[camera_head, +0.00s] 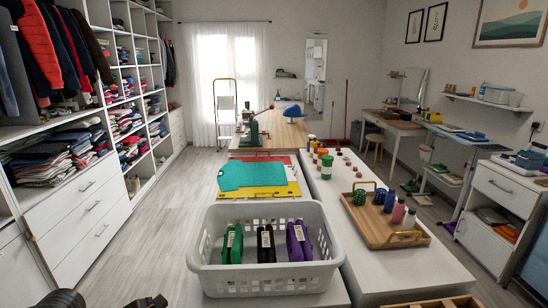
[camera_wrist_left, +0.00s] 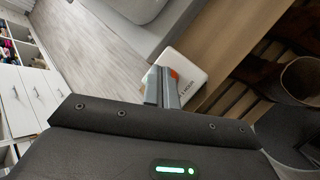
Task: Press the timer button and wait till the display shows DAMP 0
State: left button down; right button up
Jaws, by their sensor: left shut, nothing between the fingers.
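In the left wrist view, a white box-shaped device (camera_wrist_left: 203,72) with rounded corners sits on or against a wooden surface. It has dark lettering on its near side, too small and tilted to read for sure, and a small orange-red mark beside my fingers. It may be the timer; no display reading can be made out. My left gripper (camera_wrist_left: 163,84) is shut and empty, its fingertips over the device's left part and hiding some of it. I cannot tell if they touch it. In the head view, only dark parts of my left arm show at the bottom edge. My right gripper is not in view.
A white laundry basket (camera_head: 265,277) holds green, black and purple items. A wooden tray (camera_head: 385,235) with bottles stands right of it. Teal, yellow and red sheets (camera_head: 258,176) lie behind. Shelving with drawers (camera_head: 85,215) lines the left; the floor (camera_head: 165,215) between is clear.

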pick_arm(q)
jog(key=shift+r, duration=0.1)
notch_tip(320, 180, up, 6)
jog(key=p, duration=0.5)
